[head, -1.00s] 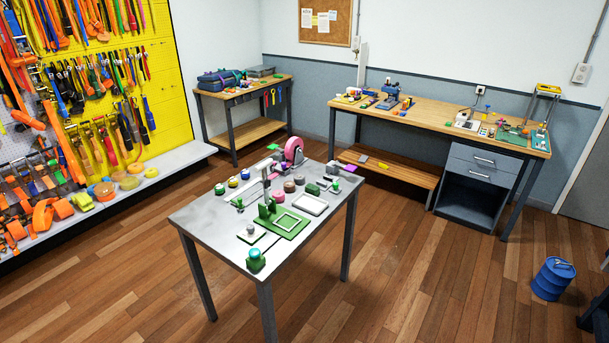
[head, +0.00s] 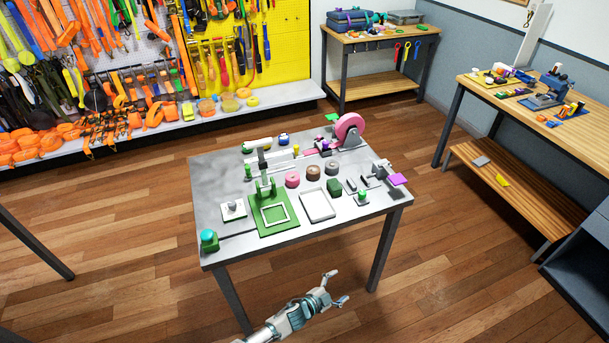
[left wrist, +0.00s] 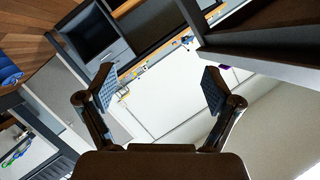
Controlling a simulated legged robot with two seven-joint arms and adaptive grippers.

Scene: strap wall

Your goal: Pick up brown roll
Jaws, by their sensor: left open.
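A brown roll (head: 313,172) lies on the grey metal table in the head view. It sits between a pink roll (head: 292,180) on its left and a grey-brown roll (head: 332,168) on its right. My left gripper (head: 338,288) is in front of the table's near edge, below and apart from the rolls. Its fingers are spread and empty. In the left wrist view the open fingers (left wrist: 160,90) have nothing between them, and no roll shows there. My right gripper is in no view.
A wooden workbench (head: 520,100) stands at the right. A strap wall (head: 200,50) is behind.

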